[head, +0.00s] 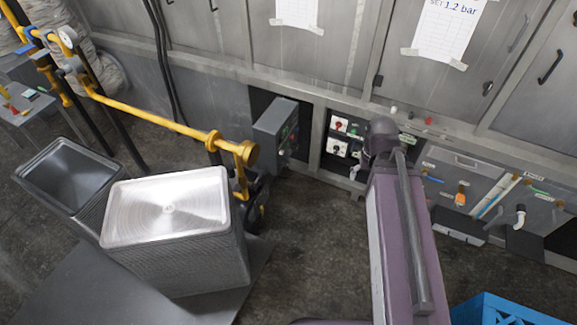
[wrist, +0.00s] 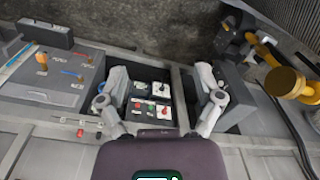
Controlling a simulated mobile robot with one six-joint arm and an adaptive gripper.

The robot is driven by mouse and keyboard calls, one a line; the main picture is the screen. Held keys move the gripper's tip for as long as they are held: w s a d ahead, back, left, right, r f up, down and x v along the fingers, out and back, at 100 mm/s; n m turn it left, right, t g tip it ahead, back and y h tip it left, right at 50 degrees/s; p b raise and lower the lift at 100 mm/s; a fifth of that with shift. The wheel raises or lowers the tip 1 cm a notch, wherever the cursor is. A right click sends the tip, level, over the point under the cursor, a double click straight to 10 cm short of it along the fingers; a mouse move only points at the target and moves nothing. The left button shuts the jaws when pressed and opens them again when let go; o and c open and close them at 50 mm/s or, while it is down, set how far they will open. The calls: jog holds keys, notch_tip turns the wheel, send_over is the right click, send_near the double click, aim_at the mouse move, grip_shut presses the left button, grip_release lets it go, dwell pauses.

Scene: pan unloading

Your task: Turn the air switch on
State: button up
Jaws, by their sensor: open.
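A recessed switch panel shows in the head view, with a red knob on a white plate (head: 338,125) above a dark knob on a white plate (head: 337,149). I cannot read which one is the air switch. In the wrist view the panel appears turned over, with white-plated switches (wrist: 153,88) and a dark plate with small red and green buttons (wrist: 148,108). My gripper (wrist: 160,78) is open and empty, its fingers spread on either side of the panel in the picture. In the head view my arm hides most of the gripper and the panel's right part.
A grey control box (head: 275,130) juts out left of the panel. A yellow pipe frame (head: 160,122) and a stack of metal pans (head: 170,210) stand further left. A grey panel with coloured handles (head: 490,190) is at right. A blue crate (head: 500,310) sits at lower right.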

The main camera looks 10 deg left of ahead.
jog(key=w+a+f+n+t+y+b, duration=0.1)
jog(key=w+a+f+n+y+b, duration=0.3)
jog(key=w+f+b, duration=0.7)
jog(key=w+a+f+n+t+y+b, duration=0.1)
jog(key=w+a+f+n+y+b, duration=0.15)
jog(key=w+a+f+b, duration=0.75)
jog(key=n+t+y+b, duration=0.2)
jog(key=n+y+b, duration=0.45)
jog(key=b, duration=2.45)
send_near(288, 164)
jog(key=d+r, duration=0.1)
jog(key=s+d+r, duration=0.1)
jog(key=shift+s+d+n+h, duration=0.2)
jog(key=shift+d+n+h, duration=0.1)
jog(key=shift+d, duration=0.1)
jog(key=shift+a+f, duration=0.1)
jog(key=b+x, duration=0.2)
jog(key=x, duration=0.4)
jog(key=b+x, duration=0.3)
jog(key=x, duration=0.3)
jog(key=shift+w+f, duration=0.15)
jog(key=shift+w, duration=0.15)
jog(key=shift+w+a+f, duration=0.15)
jog(key=shift+a, duration=0.5)
jog(key=c, duration=1.2)
